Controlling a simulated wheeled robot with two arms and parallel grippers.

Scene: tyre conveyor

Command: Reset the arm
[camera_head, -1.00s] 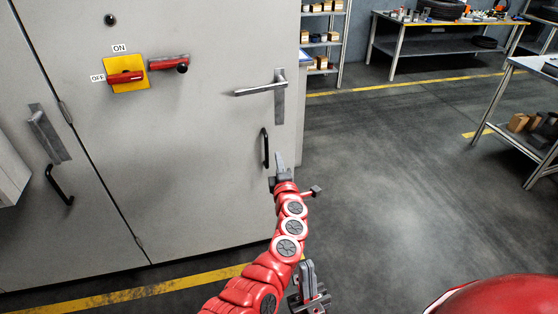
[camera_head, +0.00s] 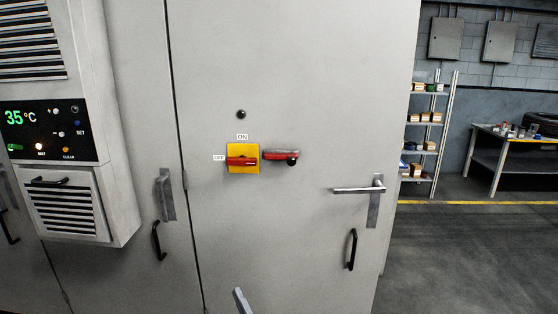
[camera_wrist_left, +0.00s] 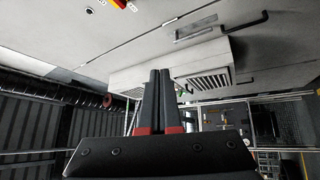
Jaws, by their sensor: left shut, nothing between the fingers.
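My left gripper shows only as a grey fingertip at the bottom edge of the head view (camera_head: 242,301), in front of the grey cabinet door (camera_head: 290,90). In the left wrist view its two dark fingers with red bases are together and empty (camera_wrist_left: 160,75). The fingertips are apart from the cabinet's switch. The rest of my left arm is out of the head view. My right gripper is not in view.
The door carries a yellow-and-red switch (camera_head: 243,158) with its red handle level, a red lever (camera_head: 281,156) and a silver handle (camera_head: 359,190). A control box reading 35°C (camera_head: 50,130) juts out at left. Shelves (camera_head: 428,140) and a workbench (camera_head: 512,140) stand behind open floor at right.

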